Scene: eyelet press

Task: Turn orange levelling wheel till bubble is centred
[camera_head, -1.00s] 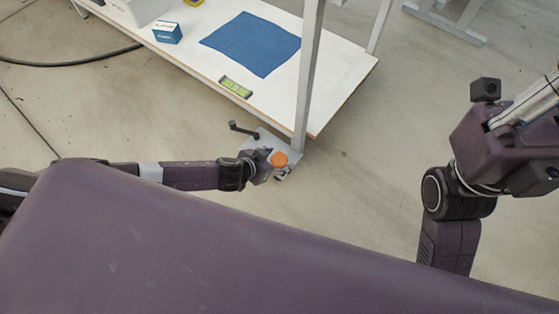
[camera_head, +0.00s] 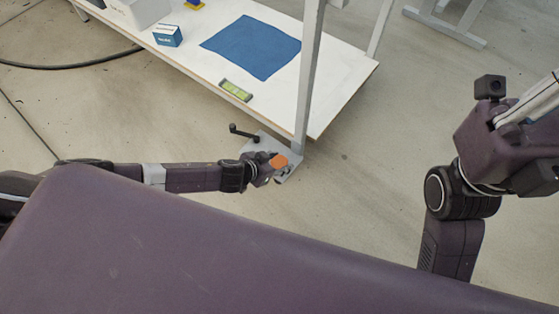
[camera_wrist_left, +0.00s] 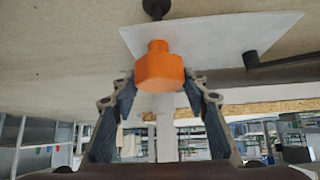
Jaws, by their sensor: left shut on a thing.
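The orange levelling wheel (camera_head: 279,160) is at the foot of the bench's near corner leg, by a grey foot plate (camera_head: 290,176). My left gripper (camera_head: 274,164) is shut on it and partly hides it in the head view. In the left wrist view the wheel (camera_wrist_left: 159,70) sits between the two fingertips of the left gripper (camera_wrist_left: 160,88). A spirit level (camera_head: 235,90) with a yellow-green vial lies on the white board's near edge; its bubble is too small to tell. My right gripper (camera_head: 532,103) is at the right edge, with its fingertips cut off.
A blue cloth (camera_head: 252,46) and a blue box (camera_head: 168,35) lie on the white board (camera_head: 335,90).

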